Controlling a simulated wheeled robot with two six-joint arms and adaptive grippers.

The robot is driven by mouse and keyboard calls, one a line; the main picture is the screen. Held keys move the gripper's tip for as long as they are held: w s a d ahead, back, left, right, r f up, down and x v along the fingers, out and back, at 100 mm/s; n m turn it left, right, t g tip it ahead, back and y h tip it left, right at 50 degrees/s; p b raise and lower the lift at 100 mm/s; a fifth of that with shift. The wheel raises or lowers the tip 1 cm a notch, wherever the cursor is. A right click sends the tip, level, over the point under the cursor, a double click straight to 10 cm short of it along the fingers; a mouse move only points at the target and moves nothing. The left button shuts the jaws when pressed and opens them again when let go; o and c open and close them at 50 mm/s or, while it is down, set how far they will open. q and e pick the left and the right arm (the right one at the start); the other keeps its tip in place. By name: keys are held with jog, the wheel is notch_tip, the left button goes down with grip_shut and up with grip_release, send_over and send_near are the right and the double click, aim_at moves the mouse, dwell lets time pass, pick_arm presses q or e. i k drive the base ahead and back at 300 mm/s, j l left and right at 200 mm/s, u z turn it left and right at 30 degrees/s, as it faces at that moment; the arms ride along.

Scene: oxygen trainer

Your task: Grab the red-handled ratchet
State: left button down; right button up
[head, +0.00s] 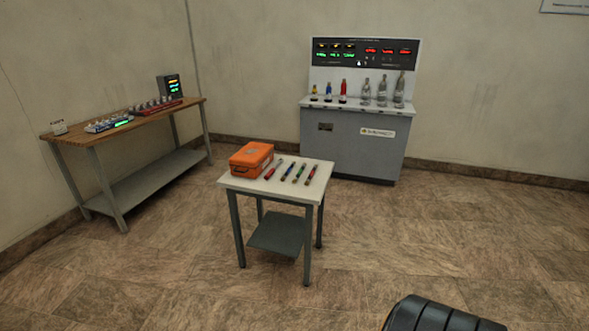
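Several slim hand tools lie side by side on the white top of a small table (234,181). The leftmost tool (272,170) looks red along its handle and seems to be the red-handled ratchet. The tool beside it (287,171) looks dark bluish, and the one after that (299,173) looks greenish. The rightmost tool (312,175) is dark with some reddish colour. They are too small to make out their heads. Neither of my grippers shows in the head view.
An orange case (251,158) stands left of the tools on the same table. A wooden workbench (150,117) with devices stands along the left wall. A grey console (352,140) with bottles and lit displays stands behind. The floor around the small table is open.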

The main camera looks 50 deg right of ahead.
aim_at(271, 171)
jog(key=z, duration=1.4)
jog(key=i+u, duration=0.1)
jog(key=i, duration=0.7)
jog(key=i+l+u, duration=0.1)
jog(key=i, duration=0.7)
jog(key=i+l+u, duration=0.1)
jog(key=i, duration=0.7)
